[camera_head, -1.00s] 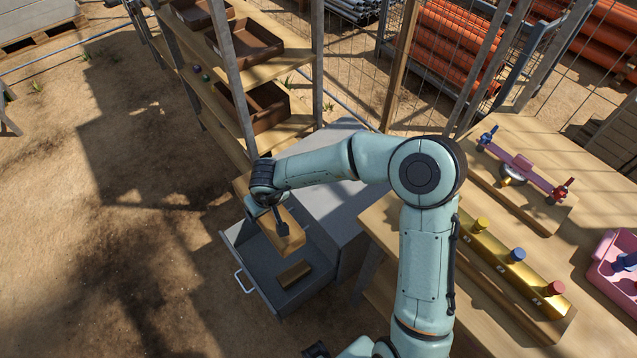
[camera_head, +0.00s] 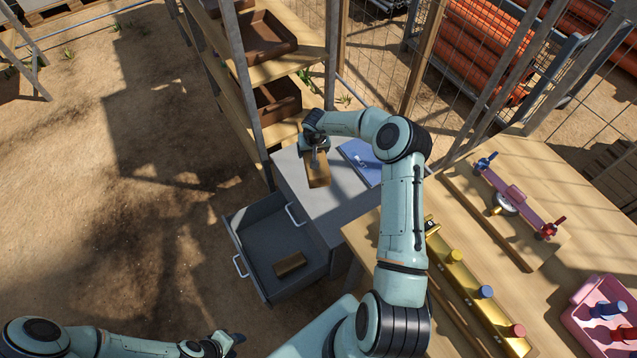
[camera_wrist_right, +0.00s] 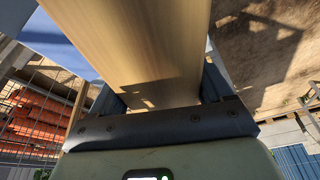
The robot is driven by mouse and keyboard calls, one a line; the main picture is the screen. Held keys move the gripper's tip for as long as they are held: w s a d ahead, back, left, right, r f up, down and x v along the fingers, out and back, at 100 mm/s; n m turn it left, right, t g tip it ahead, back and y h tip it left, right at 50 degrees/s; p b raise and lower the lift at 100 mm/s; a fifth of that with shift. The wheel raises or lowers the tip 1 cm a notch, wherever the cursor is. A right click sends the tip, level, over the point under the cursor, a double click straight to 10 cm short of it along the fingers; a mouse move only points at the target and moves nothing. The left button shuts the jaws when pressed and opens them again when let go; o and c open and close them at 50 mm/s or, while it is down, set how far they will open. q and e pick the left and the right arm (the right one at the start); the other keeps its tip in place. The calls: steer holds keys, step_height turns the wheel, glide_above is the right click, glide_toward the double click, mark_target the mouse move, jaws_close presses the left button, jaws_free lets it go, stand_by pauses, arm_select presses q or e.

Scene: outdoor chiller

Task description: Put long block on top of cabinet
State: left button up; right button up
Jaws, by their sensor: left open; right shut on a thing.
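My right gripper (camera_head: 315,150) is shut on the long wooden block (camera_head: 318,176). It holds the block over the grey top of the cabinet (camera_head: 337,204); I cannot tell whether the block touches the top. In the right wrist view the long block (camera_wrist_right: 140,45) fills the space between the fingers. The cabinet's drawer (camera_head: 245,225) is pulled out, and a smaller wooden block (camera_head: 290,264) lies in it. My left gripper (camera_head: 236,340) is low at the bottom of the head view, open and apart from the cabinet.
A blue flat thing (camera_head: 361,160) lies on the cabinet top, right of the long block. Shelves with brown trays (camera_head: 265,45) stand behind. A wooden table (camera_head: 560,240) at right bears a yellow bar with coloured knobs (camera_head: 486,292) and a pink bin (camera_head: 585,325).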

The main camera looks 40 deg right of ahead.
steer(key=shift+w+d+f, duration=0.2)
steer(key=shift+d+f, duration=0.6)
steer(key=shift+d, duration=0.3)
steer(key=f, duration=1.5)
steer(key=shift+s+f, duration=0.2)
steer(key=shift+s+a+x, duration=0.1)
steer(key=shift+s+x, duration=0.1)
steer(key=shift+x, duration=0.75)
steer(key=shift+s+a+x, duration=0.15)
steer(key=shift+s+x, duration=0.05)
steer(key=shift+x, duration=0.8)
arm_select(q)
steer(key=shift+w+r, duration=0.3)
steer(key=shift+w, duration=0.05)
arm_select(e)
steer(key=shift+f, duration=0.15)
steer(key=shift+f, duration=0.15)
steer(key=o, duration=1.4)
steer(key=shift+s, duration=0.1)
